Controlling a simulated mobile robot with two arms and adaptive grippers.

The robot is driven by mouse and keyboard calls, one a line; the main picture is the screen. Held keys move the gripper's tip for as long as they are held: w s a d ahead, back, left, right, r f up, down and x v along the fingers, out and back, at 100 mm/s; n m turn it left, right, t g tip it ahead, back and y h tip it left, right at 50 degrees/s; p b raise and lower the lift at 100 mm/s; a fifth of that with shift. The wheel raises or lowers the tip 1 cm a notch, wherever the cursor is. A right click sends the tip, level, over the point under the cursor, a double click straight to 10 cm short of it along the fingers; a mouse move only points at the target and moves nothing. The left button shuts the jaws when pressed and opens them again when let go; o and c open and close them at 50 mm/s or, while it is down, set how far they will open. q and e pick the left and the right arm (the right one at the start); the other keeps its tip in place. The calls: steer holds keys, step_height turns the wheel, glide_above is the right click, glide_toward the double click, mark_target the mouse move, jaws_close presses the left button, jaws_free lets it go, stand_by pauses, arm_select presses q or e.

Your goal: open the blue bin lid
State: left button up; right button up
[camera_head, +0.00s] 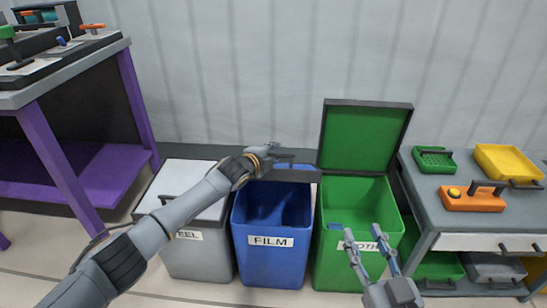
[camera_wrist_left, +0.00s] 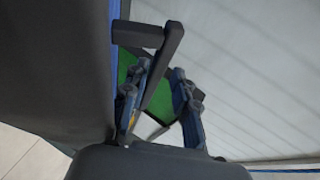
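The blue bin (camera_head: 271,262), labelled FILM, stands between the white and green bins. Its lid (camera_head: 292,174) is raised at the back and shows nearly edge-on; the bin's dark blue inside is visible. My left gripper (camera_head: 272,151) is at the lid, its arm crossing over the white bin. In the left wrist view, my left gripper (camera_wrist_left: 164,94) has its fingers apart, with the lid's dark handle (camera_wrist_left: 164,66) between them. The handle is close to the left finger; contact is unclear. My right gripper (camera_head: 367,241) is open and empty in front of the green bin.
The white bin (camera_head: 194,255) is closed. The green bin (camera_head: 335,270) has its lid (camera_head: 362,140) standing open against the wall. A purple-legged bench (camera_head: 50,160) is at left; a grey table (camera_head: 450,222) with trays and an orange box (camera_head: 472,200) is at right.

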arm_select(q)
steer(key=shift+a+f, duration=0.1)
steer(key=shift+f, duration=0.05)
stand_by(0.3)
steer(key=shift+s+a, duration=0.2)
steer(key=shift+s, duration=0.35)
steer(key=v, duration=1.1)
steer(key=shift+r, duration=0.3)
steer(key=shift+d, duration=0.2)
